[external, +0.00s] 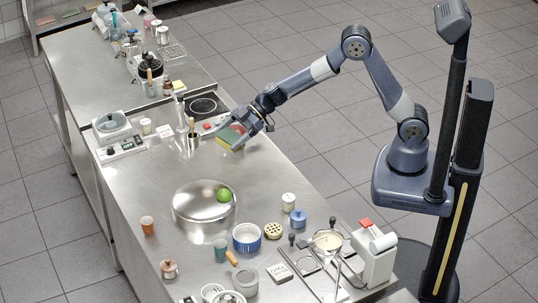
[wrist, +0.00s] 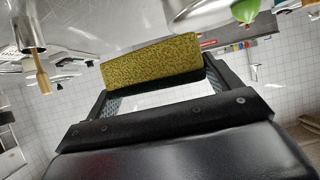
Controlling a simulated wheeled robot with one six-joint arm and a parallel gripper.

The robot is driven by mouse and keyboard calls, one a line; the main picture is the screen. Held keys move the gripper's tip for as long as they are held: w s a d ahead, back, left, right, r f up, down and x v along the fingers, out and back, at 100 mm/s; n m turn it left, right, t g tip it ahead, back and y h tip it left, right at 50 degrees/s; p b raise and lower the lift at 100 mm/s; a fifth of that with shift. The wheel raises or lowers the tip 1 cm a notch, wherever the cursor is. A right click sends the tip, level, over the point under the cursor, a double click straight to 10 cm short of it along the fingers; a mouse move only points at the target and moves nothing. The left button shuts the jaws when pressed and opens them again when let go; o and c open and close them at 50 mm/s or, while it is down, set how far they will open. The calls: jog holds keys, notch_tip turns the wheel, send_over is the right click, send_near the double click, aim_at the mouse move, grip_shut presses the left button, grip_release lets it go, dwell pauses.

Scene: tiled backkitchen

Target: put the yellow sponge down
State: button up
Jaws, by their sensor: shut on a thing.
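The yellow sponge (wrist: 152,62) has a dark green layer and is held between the fingers of my gripper (wrist: 155,92) in the wrist view. In the external view the sponge (external: 231,138) is at the end of the arm, over the right edge of the steel counter (external: 160,195). My gripper (external: 250,122) is shut on it there. I cannot tell whether the sponge touches the counter.
A utensil holder (external: 188,145) and a black ring (external: 203,106) are close to the sponge. Cups, a blue pot (external: 246,238) and a kitchen scale (external: 122,147) also stand around. Bare counter lies between sponge and bowl.

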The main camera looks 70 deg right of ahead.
jog(key=n+g+b, duration=0.1)
jog(key=b, duration=0.4)
send_over(270, 178)
jog(key=f, duration=0.1)
jog(key=y, duration=0.1)
notch_tip(270, 178, down, 10)
jog(key=b, duration=0.4)
jog(key=shift+a+f+b, duration=0.1)
jog(key=shift+b, duration=0.3)
jog(key=shift+f, duration=0.15)
jog(key=o, duration=0.8)
